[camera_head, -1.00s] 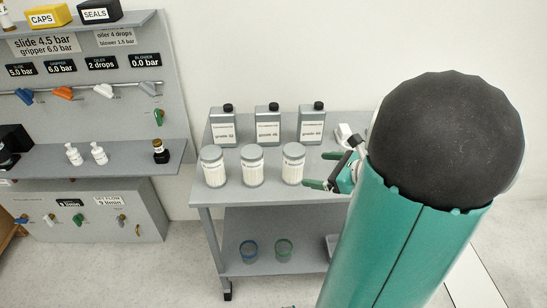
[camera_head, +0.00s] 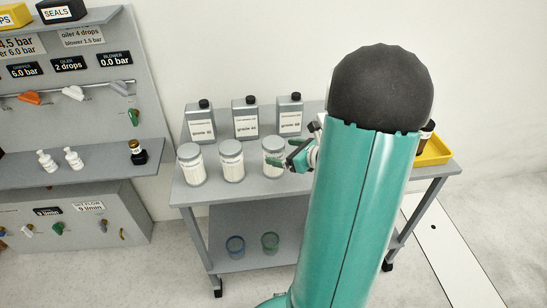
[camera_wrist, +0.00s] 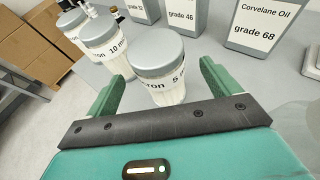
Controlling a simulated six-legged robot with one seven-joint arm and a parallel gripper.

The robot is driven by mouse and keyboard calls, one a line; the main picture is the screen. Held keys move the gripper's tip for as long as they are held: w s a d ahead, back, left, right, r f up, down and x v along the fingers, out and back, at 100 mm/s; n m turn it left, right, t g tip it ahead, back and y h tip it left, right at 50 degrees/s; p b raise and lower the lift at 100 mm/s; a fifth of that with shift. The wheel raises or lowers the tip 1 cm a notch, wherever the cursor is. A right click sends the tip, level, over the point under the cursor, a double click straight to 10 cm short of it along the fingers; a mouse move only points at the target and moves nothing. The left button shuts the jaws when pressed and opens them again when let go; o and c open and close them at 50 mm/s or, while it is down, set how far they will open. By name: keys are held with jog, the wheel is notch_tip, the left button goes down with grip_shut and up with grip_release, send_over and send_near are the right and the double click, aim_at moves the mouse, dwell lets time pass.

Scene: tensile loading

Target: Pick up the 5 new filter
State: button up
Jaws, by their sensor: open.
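Three white cylindrical filters with grey lids stand in a row on the cart's top shelf. The right-hand one in the head view (camera_head: 273,163) is the 5 micron filter. It also shows in the wrist view (camera_wrist: 160,58), upright, its label reading "5 m" before being cut off. The filter beside it is labelled "10 m" in the wrist view (camera_wrist: 105,45). My gripper (camera_head: 293,158) is at the right of the 5 micron filter. In the wrist view, its green fingers (camera_wrist: 160,85) are open on either side of the filter's near side. I cannot tell whether they touch it.
A yellow tray (camera_head: 436,152) is on the cart's right end, partly hidden by my arm. Blue and green rings (camera_head: 252,244) sit on the lower shelf. A wall panel with valves (camera_head: 75,95) is at left.

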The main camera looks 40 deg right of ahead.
jog(key=x, duration=0.5)
jog(key=shift+s, duration=0.1)
jog(key=c, duration=1.2)
jog(key=shift+r, duration=0.2)
